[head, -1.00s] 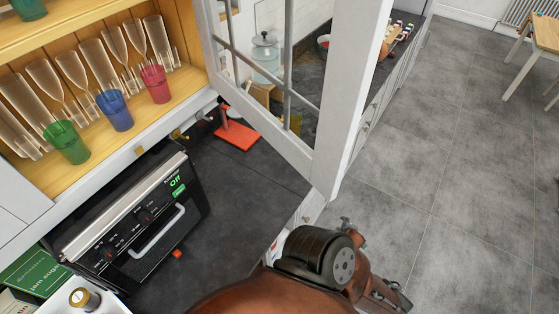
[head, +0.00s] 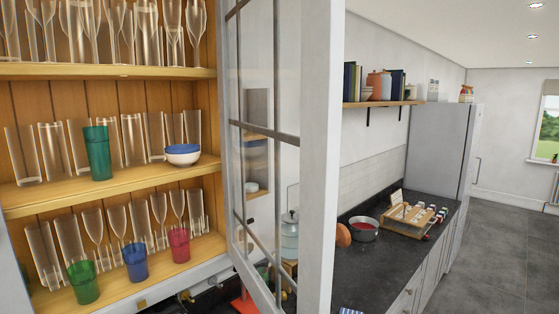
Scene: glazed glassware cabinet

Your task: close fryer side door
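The white-framed glazed cabinet door (head: 320,170) stands wide open. It juts out toward me from the right side of the cabinet, with dark glazing bars across its pane. The cabinet's wooden shelves (head: 120,186) are exposed to its left. The appliance with the "Off" display is out of view now. Neither of my grippers is in view, and nothing of mine is seen touching the door.
Shelves hold clear glassware, a green cup (head: 97,153), a blue-white bowl (head: 182,154), and green, blue and pink tumblers (head: 179,245). Open floor (head: 500,265) lies right.

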